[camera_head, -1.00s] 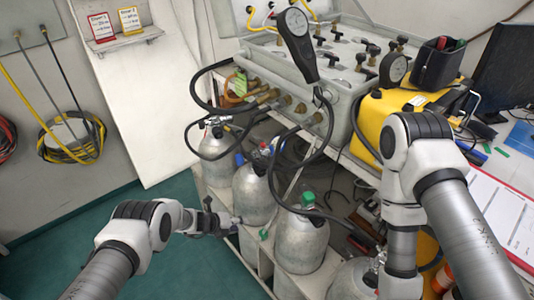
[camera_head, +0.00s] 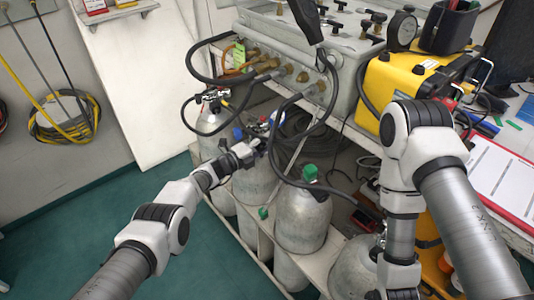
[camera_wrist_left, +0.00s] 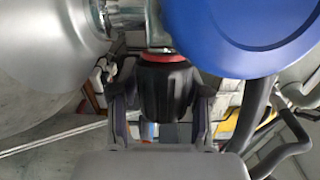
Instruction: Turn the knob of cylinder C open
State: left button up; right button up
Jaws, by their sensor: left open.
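A black ribbed knob (camera_wrist_left: 165,88) with a red ring at its base sits in the middle of the left wrist view. My left gripper (camera_wrist_left: 160,95) is open, with one finger on each side of the knob; I cannot tell whether they touch it. A metal valve body (camera_wrist_left: 155,25) and a large blue round cap (camera_wrist_left: 250,30) are just beyond. In the head view my left gripper (camera_head: 250,152) is at the top of a grey cylinder (camera_head: 252,190) and hides much of its valve. I can read no cylinder letter. My right gripper is out of frame.
Another cylinder (camera_head: 208,122) stands behind, and one with a green cap (camera_head: 303,222) stands in front. Black hoses (camera_head: 283,150) hang close to my left gripper from the grey panel box (camera_head: 318,75). Open green floor (camera_head: 120,220) lies at the left.

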pick_arm(q)
jog(key=shift+w+d, duration=0.15)
jog(key=shift+d, duration=0.05)
jog(key=shift+r, duration=0.15)
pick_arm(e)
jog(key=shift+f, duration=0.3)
pick_arm(q)
jog(key=shift+d, duration=0.1)
grip_shut()
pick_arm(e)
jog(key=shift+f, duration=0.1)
pick_arm(q)
jog(key=t+h+b, duration=0.1)
jog(key=b, duration=0.3)
jog(key=n+t+h+b, duration=0.1)
jog(key=b, duration=0.2)
jog(key=shift+f+h+b, duration=0.3)
jog(key=shift+b, duration=0.05)
jog(key=shift+r+t+b, duration=0.3)
jog(key=shift+r+t, duration=0.1)
jog(key=shift+n, duration=0.3)
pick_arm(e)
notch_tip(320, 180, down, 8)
